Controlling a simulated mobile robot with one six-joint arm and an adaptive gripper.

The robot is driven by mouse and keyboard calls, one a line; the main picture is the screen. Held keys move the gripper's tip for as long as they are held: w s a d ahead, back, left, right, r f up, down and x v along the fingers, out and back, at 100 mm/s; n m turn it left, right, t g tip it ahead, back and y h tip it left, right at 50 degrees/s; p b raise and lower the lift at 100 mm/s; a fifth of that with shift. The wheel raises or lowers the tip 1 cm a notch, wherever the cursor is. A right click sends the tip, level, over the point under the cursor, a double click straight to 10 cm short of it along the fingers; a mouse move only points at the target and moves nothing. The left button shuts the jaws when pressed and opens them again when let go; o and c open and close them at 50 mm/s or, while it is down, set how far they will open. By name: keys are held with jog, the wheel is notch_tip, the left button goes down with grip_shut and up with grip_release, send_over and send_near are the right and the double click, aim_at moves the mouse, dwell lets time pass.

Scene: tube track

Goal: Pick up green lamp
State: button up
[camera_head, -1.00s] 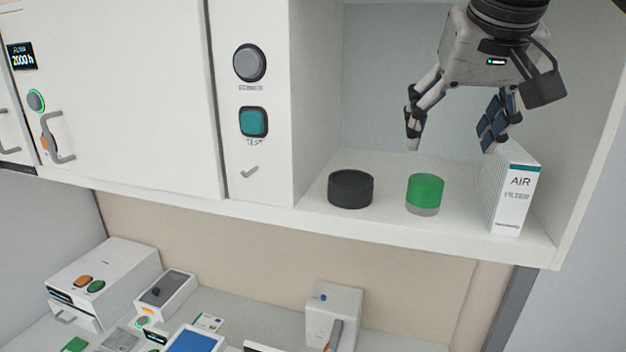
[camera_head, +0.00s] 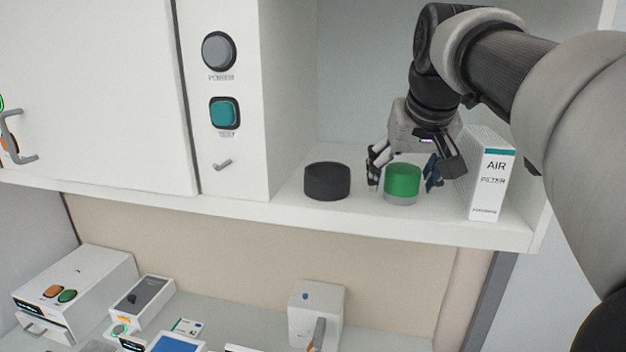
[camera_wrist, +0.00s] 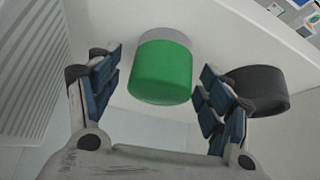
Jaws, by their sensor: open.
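The green lamp (camera_head: 403,181) is a short green cylinder on a grey base, upright on the open cabinet shelf. My gripper (camera_head: 405,180) is open, with one finger on each side of the lamp. In the wrist view the green lamp (camera_wrist: 161,72) stands between the two open fingers (camera_wrist: 158,85), with a gap to the finger on each side. No grip on the lamp shows. In the head view the fingers reach down beside it, behind its front face.
A black cylinder (camera_head: 327,181) stands left of the lamp, close to one finger. An air filter box (camera_head: 491,185) stands close on the right. The shelf front edge (camera_head: 380,222) is just before the lamp. A white counter with boxes lies below.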

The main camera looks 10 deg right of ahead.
jog(key=c, duration=1.1)
jog(key=shift+c, duration=0.3)
jog(key=shift+r, duration=0.1)
